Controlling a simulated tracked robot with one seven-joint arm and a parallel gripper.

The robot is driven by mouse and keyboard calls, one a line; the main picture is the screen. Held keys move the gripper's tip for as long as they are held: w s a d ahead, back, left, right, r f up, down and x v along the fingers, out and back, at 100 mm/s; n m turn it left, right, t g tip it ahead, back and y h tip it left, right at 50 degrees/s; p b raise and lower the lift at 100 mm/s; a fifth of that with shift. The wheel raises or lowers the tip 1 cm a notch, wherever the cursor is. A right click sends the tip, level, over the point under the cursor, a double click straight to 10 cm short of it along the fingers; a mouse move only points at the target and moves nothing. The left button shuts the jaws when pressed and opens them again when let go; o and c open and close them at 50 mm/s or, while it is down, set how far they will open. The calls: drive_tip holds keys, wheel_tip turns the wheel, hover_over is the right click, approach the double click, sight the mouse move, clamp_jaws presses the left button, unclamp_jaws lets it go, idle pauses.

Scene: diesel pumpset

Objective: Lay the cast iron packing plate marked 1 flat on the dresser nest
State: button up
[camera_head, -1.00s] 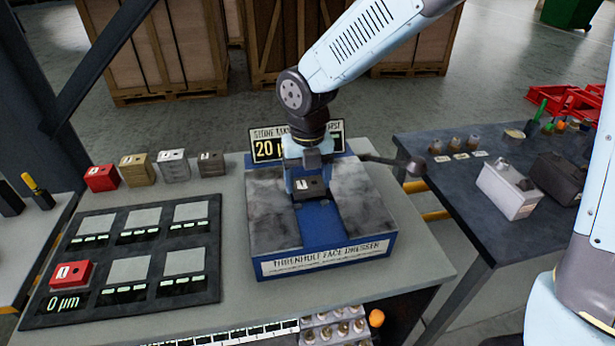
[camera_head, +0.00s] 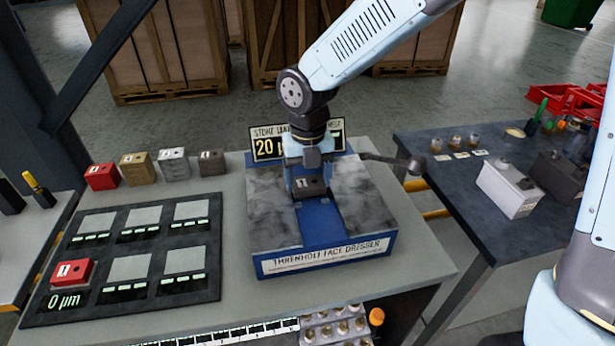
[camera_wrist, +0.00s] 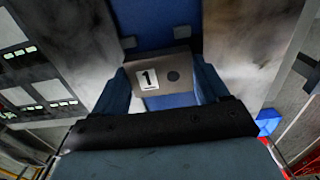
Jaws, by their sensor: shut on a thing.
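The dark grey cast iron plate marked 1 (camera_head: 309,187) is between the fingers of my gripper (camera_head: 308,184), over the blue channel of the face dresser (camera_head: 325,256). In the wrist view the plate (camera_wrist: 178,76) shows its white "1" label and a dark round hole, with a blue finger of my gripper (camera_wrist: 160,90) on each side. The plate looks level. Its underside is hidden, so I cannot tell whether it touches the blue nest (camera_head: 318,226). Mottled grey stone faces (camera_head: 362,200) flank the channel.
A black tray (camera_head: 120,298) with pale pads and a red block (camera_head: 72,271) lies left. Several blocks (camera_head: 173,165) stand behind it.

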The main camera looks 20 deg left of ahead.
drive_tip(key=shift+f, duration=0.3)
drive_tip(key=o, duration=1.4)
drive_tip(key=shift+r, duration=0.15)
wheel_tip(320, 180, up, 14)
drive_tip(key=shift+f, duration=0.25)
drive_tip(key=shift+r, duration=2.95)
